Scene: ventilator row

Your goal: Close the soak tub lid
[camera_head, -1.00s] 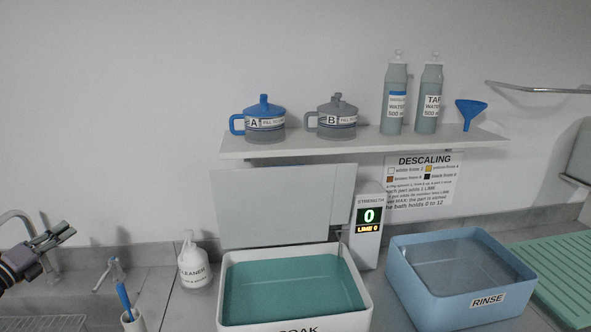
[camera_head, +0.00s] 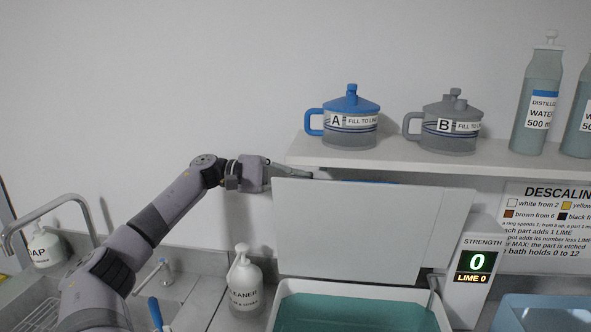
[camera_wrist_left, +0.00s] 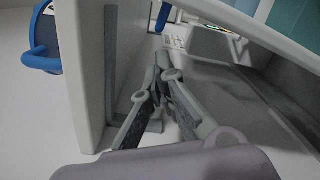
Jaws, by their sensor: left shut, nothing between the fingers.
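The soak tub (camera_head: 283,312) is white with teal liquid inside, at the bottom of the head view. Its pale grey lid (camera_head: 370,230) stands open and upright behind it, below the shelf. My left gripper (camera_head: 308,175) is at the lid's upper left corner, with its fingertips at or just behind the top edge. Whether it touches the lid is unclear. The left wrist view shows its fingers (camera_wrist_left: 160,75) shut and empty, close to a pale panel and the wall side. My right gripper is not in view.
A shelf (camera_head: 420,155) just above the lid holds blue pot A (camera_head: 350,120), grey pot B (camera_head: 450,128) and bottles. A cleaner bottle (camera_head: 244,282) stands left of the tub. The strength meter (camera_head: 478,262) and the blue rinse tub (camera_head: 545,312) are at the right.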

